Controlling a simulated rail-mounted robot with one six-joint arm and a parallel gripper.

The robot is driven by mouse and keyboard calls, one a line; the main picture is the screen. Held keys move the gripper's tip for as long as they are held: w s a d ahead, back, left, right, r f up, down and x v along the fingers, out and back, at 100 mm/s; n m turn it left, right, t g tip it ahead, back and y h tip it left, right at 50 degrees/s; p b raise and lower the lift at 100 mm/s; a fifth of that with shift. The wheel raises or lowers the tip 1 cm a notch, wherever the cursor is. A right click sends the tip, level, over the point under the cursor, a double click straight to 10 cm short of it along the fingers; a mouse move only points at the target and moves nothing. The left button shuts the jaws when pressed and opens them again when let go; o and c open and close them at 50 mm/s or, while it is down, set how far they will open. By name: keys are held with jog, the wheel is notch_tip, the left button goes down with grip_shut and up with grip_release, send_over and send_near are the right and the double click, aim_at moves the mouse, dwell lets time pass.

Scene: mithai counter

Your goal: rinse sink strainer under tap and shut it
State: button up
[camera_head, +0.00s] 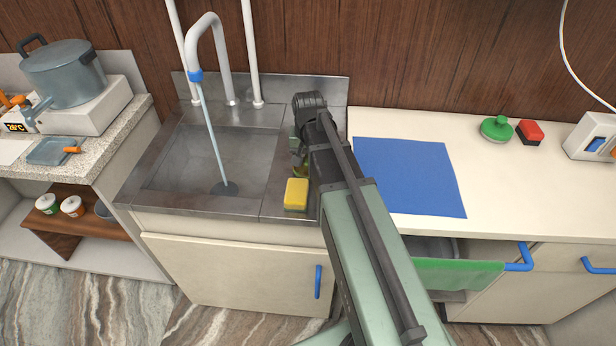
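The tap (213,50) is a white curved spout with a blue collar. A pale blue stream of water (210,130) runs from it into the steel sink (165,165). The stream ends at a dark round patch (224,188) on the sink floor; I cannot tell whether this is the drain or the strainer. My gripper (299,158) is over the steel ledge right of the basin, mostly hidden by my arm. Its fingers and anything between them cannot be made out. A small yellowish thing (301,172) shows just below it, partly covered.
A yellow sponge (296,194) lies on the ledge near my gripper. A drawer with a green front (458,274) stands open below. A pot (63,72) stands left.

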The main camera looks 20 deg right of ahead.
jog(key=shift+f, duration=0.1)
grip_shut()
jog(key=shift+p, duration=0.35)
